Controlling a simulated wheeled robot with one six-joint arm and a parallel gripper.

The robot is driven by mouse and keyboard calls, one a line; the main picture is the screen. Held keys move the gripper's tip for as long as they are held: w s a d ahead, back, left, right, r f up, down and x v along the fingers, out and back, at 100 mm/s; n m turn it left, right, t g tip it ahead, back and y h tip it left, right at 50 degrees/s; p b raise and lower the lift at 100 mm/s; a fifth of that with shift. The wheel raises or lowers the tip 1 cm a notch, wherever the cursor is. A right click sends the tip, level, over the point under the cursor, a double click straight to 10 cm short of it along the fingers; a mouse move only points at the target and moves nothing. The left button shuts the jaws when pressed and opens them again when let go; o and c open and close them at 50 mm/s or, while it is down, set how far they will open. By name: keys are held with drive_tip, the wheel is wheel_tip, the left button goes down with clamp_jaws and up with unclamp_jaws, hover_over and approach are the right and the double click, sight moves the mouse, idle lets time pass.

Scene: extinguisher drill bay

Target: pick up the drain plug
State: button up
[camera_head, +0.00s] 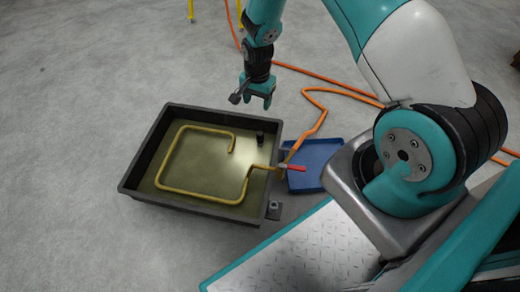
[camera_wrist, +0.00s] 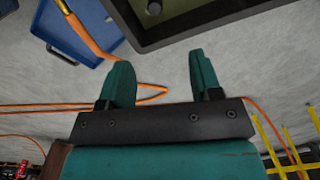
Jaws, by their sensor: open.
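A short dark upright cylinder (camera_head: 260,138), which looks like the drain plug, stands inside the far right corner of the black pan (camera_head: 160,203). In the wrist view its greyish top (camera_wrist: 154,8) shows at the top edge, partly cut off. My gripper (camera_head: 258,104) is above the floor just beyond the pan's far right side, apart from the plug. In the wrist view my gripper (camera_wrist: 160,65) has its two teal fingers spread, with only floor and an orange hose between them.
The pan holds murky liquid and a bent yellow pipe (camera_head: 182,194) with a red-handled valve (camera_head: 296,168). A blue tray (camera_head: 325,150) lies right of the pan. An orange hose (camera_head: 312,97) runs across the floor behind. Yellow legs (camera_wrist: 270,145) show in the wrist view. Floor to the left is clear.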

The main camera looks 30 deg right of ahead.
sight(260, 133)
drive_tip(key=f+b, duration=0.2)
drive_tip(key=f, duration=0.2)
drive_tip(key=f+b, duration=0.3)
drive_tip(key=f, duration=0.2)
drive_tip(key=f+b, duration=0.2)
drive_tip(key=f, duration=0.3)
drive_tip(key=shift+d+f+b, duration=0.15)
drive_tip(key=shift+d+b, duration=0.1)
drive_tip(key=shift+b, duration=0.05)
drive_tip(key=f+b, duration=0.4)
drive_tip(key=f, duration=0.1)
drive_tip(key=shift+s+f+b, duration=0.1)
drive_tip(key=shift+s+b, duration=0.2)
drive_tip(key=shift+b, duration=0.05)
drive_tip(key=shift+c, duration=0.2)
drive_tip(key=c, duration=1)
